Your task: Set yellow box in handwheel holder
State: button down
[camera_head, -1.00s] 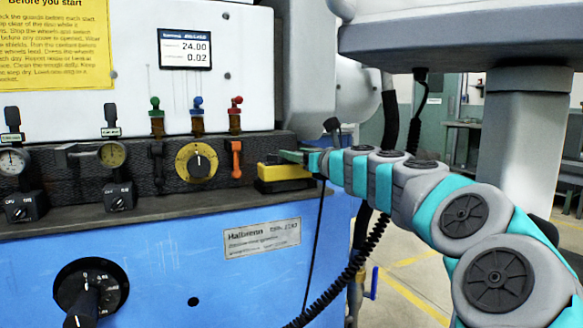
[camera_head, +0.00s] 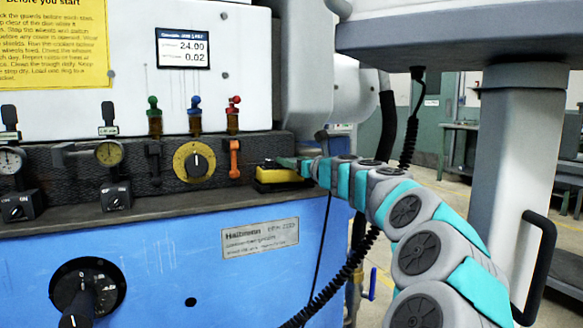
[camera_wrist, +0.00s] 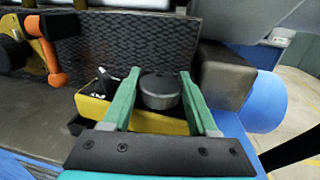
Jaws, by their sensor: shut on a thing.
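The yellow box (camera_head: 281,175) is at the right end of the machine's dark ledge, roughly level. In the wrist view the yellow box (camera_wrist: 93,108) has a dark top with a small silver-and-black part at left and a round grey knob (camera_wrist: 161,92). My gripper (camera_wrist: 159,74) has its two green fingers on either side of this knob and holds the box by it. In the head view my gripper (camera_head: 290,163) reaches in from the right. A dark holder (camera_wrist: 76,125) shows under the box's left end. I cannot tell whether the box is fully seated.
An orange lever (camera_head: 234,158) and a yellow-ringed dial (camera_head: 194,162) are left of the box. A dark block (camera_wrist: 226,78) stands close on its right. A black coiled cable (camera_head: 345,270) hangs below my arm. The ledge (camera_head: 150,210) has bare room in front.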

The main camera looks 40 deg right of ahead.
jog(key=shift+f, duration=0.5)
jog(key=shift+c, duration=0.8)
grip_release()
jog(key=shift+w+a, duration=0.1)
jog(key=shift+w, duration=0.05)
jog(key=s+a, duration=0.1)
jog(key=s, duration=1.1)
